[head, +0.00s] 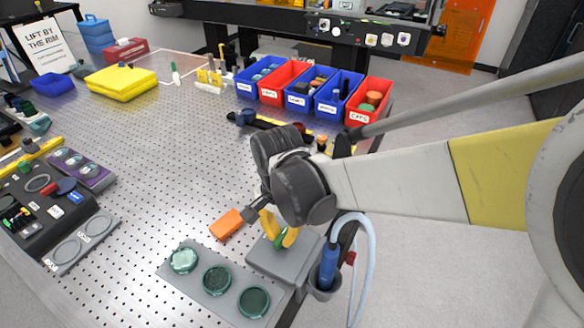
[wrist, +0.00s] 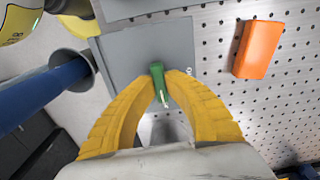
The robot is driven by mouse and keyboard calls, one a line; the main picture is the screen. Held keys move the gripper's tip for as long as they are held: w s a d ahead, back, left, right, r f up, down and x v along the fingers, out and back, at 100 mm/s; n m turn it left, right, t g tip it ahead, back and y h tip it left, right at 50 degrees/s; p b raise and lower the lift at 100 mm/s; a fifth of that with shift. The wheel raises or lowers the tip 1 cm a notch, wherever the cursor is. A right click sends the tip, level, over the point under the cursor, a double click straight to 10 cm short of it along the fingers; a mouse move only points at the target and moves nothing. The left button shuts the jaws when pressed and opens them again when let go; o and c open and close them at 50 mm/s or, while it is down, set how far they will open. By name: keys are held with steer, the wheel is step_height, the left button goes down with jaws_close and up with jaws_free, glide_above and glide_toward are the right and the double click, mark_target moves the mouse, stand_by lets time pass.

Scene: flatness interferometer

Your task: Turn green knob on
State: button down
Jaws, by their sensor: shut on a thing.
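The green knob (wrist: 158,84) sits on a grey box with a flat top. In the wrist view the yellow fingers of my gripper (wrist: 160,88) close on it from both sides, and a pale pointer mark shows on the knob. In the head view my gripper (head: 278,234) reaches down onto the grey box (head: 270,262) at the table's front right edge. Only a bit of the green knob (head: 279,241) shows there between the fingers.
An orange block (head: 227,224) lies left of the box and shows in the wrist view (wrist: 259,50). A grey plate (head: 195,279) with several green discs is in front. A blue tool (head: 328,266) with a hose hangs in a holder at right.

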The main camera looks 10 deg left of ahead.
steer(key=shift+n, duration=0.3)
steer(key=n, duration=0.3)
steer(key=shift+n+p, duration=0.4)
steer(key=n, duration=0.4)
steer(key=shift+n, duration=0.3)
steer(key=n+p, duration=0.1)
steer(key=n, duration=0.3)
steer(key=shift+n, duration=0.3)
steer(key=n, duration=0.4)
steer(key=shift+n, duration=0.3)
steer(key=c, duration=1.4)
jaws_free()
